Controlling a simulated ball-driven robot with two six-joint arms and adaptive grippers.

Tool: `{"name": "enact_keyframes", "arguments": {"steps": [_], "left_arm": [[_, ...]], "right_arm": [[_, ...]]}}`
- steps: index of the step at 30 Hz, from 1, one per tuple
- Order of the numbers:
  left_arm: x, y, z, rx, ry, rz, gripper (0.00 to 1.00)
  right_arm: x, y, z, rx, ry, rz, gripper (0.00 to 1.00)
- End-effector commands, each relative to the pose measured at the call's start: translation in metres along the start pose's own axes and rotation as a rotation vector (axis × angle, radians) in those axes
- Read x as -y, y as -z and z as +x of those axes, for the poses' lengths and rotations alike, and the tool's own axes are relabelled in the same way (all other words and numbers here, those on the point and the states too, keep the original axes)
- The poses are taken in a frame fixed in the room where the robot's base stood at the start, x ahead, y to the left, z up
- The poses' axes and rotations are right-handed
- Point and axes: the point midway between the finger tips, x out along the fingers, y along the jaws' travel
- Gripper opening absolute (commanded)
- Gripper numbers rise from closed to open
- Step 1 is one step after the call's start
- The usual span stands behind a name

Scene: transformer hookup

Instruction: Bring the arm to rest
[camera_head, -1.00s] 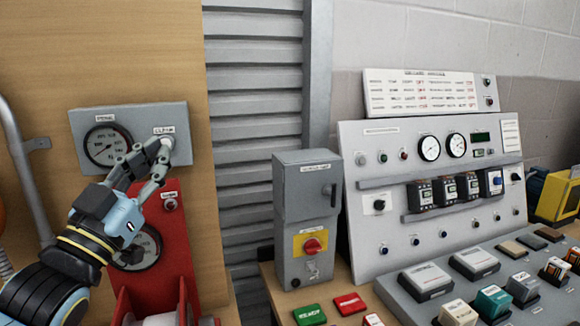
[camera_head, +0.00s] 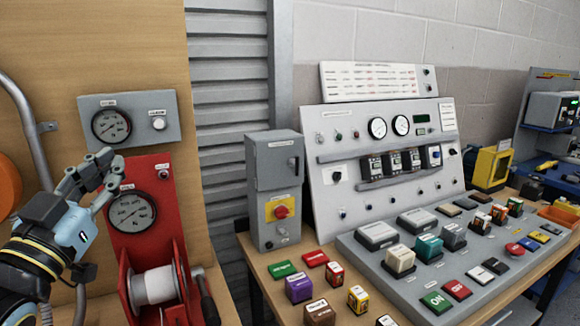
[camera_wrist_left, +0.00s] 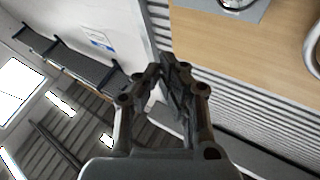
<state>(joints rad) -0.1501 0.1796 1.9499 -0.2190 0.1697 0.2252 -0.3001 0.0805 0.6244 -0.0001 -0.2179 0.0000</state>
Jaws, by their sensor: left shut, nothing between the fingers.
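My left gripper (camera_head: 106,172) is shut and empty in the head view. It hangs in front of the wooden panel (camera_head: 100,45), at the left edge of a red winch unit (camera_head: 158,228) with a dial gauge (camera_head: 131,211). Above it is a grey box (camera_head: 176,106) with a gauge (camera_head: 111,125) and a round white button (camera_head: 158,123). In the left wrist view the fingers (camera_wrist_left: 166,75) come together with nothing between them. My right gripper is not in view.
A grey switch box (camera_head: 275,170) with a red knob stands on the wooden bench. Beside it are a sloped control panel (camera_head: 325,205) and several coloured blocks. A metal pipe (camera_head: 30,120) runs along the left. Slatted grey shutter (camera_head: 228,90) lies behind.

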Motion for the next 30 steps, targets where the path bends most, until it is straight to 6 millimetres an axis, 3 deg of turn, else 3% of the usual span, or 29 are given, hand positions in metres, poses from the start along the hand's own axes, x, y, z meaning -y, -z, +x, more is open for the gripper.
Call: {"name": "enact_keyframes", "arguments": {"steps": [8, 14, 17, 21, 30], "left_arm": [[0.003, -0.035, -0.025, 0.239, 0.049, -0.013, 0.00], [0.001, -0.072, -0.070, 0.532, 0.082, -0.028, 0.00], [-0.004, -0.092, -0.110, 0.737, 0.089, -0.040, 0.00], [-0.015, -0.109, -0.178, 1.038, 0.075, -0.057, 0.00], [-0.037, -0.100, -0.292, 1.483, 0.000, -0.077, 0.00]], "right_arm": [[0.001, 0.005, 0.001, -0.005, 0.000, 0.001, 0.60], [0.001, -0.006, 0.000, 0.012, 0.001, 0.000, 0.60], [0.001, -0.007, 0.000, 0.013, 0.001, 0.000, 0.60], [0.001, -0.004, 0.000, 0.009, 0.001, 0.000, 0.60], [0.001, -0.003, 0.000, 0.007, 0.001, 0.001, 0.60]]}}
